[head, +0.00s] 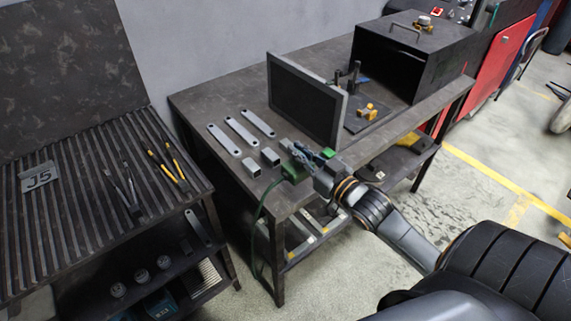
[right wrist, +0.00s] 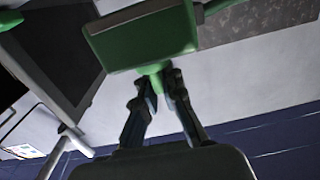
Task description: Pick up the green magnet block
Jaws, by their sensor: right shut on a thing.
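The green magnet block (right wrist: 140,38) fills the upper middle of the right wrist view, with a green stem below it. My right gripper (right wrist: 158,80) is shut on that stem, its fingertips close together. In the head view my right gripper (head: 306,157) is at the table's front edge, with green parts of the block (head: 294,171) showing around it. A green cable hangs from there past the table edge. The fingers partly hide the block, and I cannot tell whether it touches the table. My left gripper is not in view.
On the workbench (head: 205,102) lie flat grey bars (head: 242,131) and short square tubes (head: 270,156), left of my gripper. A dark upright panel (head: 303,100) stands just behind it. A black open box (head: 410,62) stands at the right. A slatted table (head: 75,205) is at the left.

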